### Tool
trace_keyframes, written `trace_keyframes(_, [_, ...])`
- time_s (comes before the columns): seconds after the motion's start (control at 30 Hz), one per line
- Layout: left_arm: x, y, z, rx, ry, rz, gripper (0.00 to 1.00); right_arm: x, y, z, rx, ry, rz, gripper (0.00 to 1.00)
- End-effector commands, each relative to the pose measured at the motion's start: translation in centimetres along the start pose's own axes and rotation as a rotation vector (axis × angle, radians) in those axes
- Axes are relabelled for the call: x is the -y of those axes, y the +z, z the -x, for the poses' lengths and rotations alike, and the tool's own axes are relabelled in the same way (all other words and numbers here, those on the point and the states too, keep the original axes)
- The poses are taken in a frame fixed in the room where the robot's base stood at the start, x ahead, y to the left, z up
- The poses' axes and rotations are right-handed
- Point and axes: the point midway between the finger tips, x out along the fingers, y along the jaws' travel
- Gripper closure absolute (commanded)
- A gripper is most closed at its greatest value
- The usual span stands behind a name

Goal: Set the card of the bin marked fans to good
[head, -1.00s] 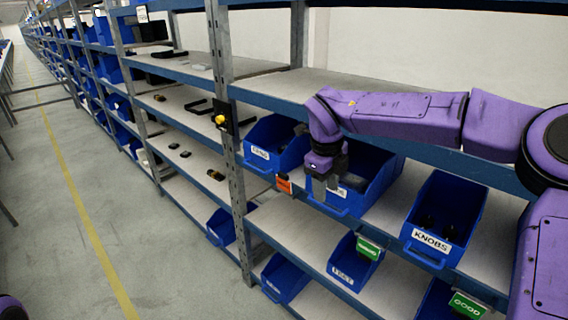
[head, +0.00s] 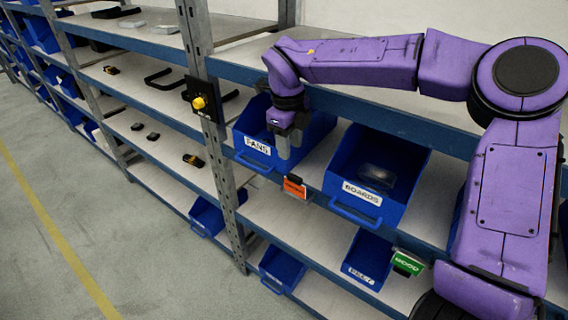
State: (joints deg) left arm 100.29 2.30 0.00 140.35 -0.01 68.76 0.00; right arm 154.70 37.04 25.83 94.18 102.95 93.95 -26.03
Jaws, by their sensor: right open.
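The blue bin marked FANS (head: 246,132) stands on the middle shelf beside the upright post. An orange card (head: 295,187) hangs on the shelf edge at this bin's lower right; its words are too small to read. My right gripper (head: 285,155) points down in front of the right part of the FANS bin, above the orange card and apart from it. It is open with nothing visible between its fingers, and it hides part of the bin. My left gripper is not in view.
The blue BOARDS bin (head: 345,209) stands right of the orange card. A green GOOD card (head: 407,262) hangs on the shelf edge beyond it. A post (head: 212,120) carries a black box with a yellow knob (head: 199,102). The aisle floor at left is clear.

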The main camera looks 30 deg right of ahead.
Motion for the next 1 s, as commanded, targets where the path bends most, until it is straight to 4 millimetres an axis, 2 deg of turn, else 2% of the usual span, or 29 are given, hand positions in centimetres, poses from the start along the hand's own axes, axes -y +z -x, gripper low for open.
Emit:
trace_keyframes(0.4, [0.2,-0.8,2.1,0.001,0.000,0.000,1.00,0.1,0.0,-8.3,-0.006,0.003,0.000,0.57])
trace_keyframes(0.57, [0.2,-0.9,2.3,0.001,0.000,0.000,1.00,0.1,0.1,-9.8,-0.002,0.002,0.001,0.57])
trace_keyframes(0.8, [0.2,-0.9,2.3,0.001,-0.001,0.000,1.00,0.0,0.2,-10.1,-0.001,0.002,0.002,0.57])
trace_keyframes(0.87, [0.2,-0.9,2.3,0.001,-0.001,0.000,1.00,0.0,0.2,-10.0,-0.001,0.002,0.002,0.74])
trace_keyframes(0.93, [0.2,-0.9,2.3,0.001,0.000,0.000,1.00,0.0,0.2,-10.0,-0.001,0.002,0.002,0.96])
trace_keyframes(1.0, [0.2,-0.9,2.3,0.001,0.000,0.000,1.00,0.0,0.2,-10.0,-0.001,0.002,0.002,1.00])
